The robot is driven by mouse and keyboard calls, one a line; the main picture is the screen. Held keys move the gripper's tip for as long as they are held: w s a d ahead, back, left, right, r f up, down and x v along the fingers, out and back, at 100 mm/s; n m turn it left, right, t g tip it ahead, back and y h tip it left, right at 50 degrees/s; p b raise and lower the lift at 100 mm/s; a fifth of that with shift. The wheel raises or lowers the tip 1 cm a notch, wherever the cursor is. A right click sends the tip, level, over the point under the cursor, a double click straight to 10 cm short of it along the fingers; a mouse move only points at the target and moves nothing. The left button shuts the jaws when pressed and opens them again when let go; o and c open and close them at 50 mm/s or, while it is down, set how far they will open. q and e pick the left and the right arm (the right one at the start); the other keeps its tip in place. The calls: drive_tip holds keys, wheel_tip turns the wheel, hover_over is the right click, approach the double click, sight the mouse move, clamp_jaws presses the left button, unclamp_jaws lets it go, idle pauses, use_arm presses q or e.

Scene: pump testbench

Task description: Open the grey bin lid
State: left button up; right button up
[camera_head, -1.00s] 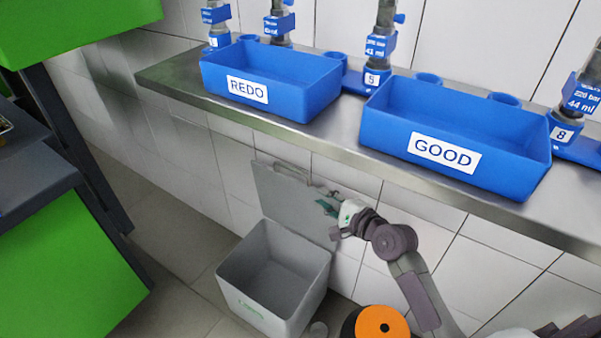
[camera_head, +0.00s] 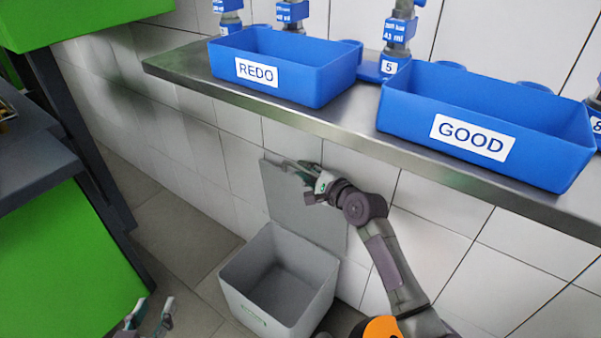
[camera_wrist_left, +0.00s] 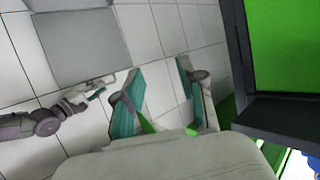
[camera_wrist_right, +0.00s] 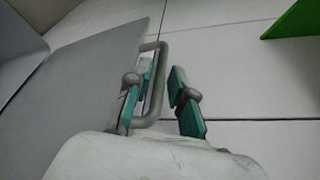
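The grey bin (camera_head: 325,308) stands open on the floor below the shelf, its inside empty as far as I see. Its grey lid (camera_head: 300,215) stands raised at the back, close to the tiled wall. My right gripper (camera_head: 308,180) is at the lid's upper edge. In the right wrist view, the lid's handle (camera_wrist_right: 158,85) passes between the open fingers of that gripper (camera_wrist_right: 158,100), with a gap to the right finger. My left gripper (camera_head: 150,316) is low at the left, away from the bin; the left wrist view (camera_wrist_left: 158,95) shows it open and empty.
A steel shelf (camera_head: 345,138) above the bin carries a blue REDO tray (camera_head: 310,82) and a blue GOOD tray (camera_head: 540,150). A green-panelled bench (camera_head: 70,250) stands at the left. Floor (camera_head: 185,240) is free between bench and bin.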

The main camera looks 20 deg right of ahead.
use_arm(q)
drive_tip(key=shift+w+d+r+t+h, duration=0.2)
drive_tip(key=shift+r+t, duration=0.15)
drive_tip(key=shift+r, duration=0.15)
drive_tip(key=shift+w+d+r+t+h, duration=0.1)
drive_tip(key=shift+w+r+t, duration=0.15)
drive_tip(key=shift+r+t, duration=0.25)
drive_tip(key=shift+w+d+r+t+h, duration=0.1)
drive_tip(key=shift+w+r+t, duration=0.15)
drive_tip(key=shift+r, duration=0.3)
use_arm(e)
drive_tip(key=shift+x, duration=1.1)
clamp_jaws()
